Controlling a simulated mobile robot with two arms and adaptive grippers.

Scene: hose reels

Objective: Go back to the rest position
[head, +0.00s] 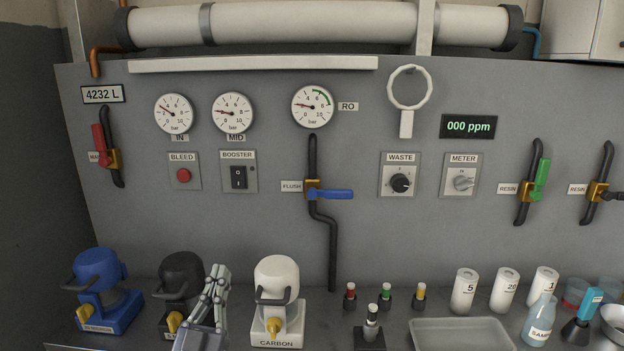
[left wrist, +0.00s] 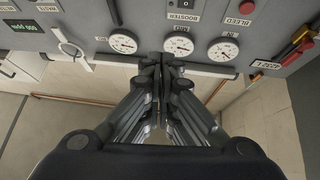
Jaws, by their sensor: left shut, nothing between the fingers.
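My left gripper (head: 219,275) is low in the head view, in front of the bench, between the black canister (head: 181,272) and the white CARBON canister (head: 277,283). It covers part of the black canister. In the left wrist view the left gripper (left wrist: 162,60) has its fingers together with nothing between them. They point toward the panel with the gauges, which looks upside down there. My right gripper is not in either view.
A grey panel (head: 260,235) with gauges, switches and valve handles rises behind the bench. A blue canister (head: 103,285) stands at the left. Small coloured fittings, a shallow tray (head: 462,322), white cylinders and a sample bottle (head: 539,318) stand on the right.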

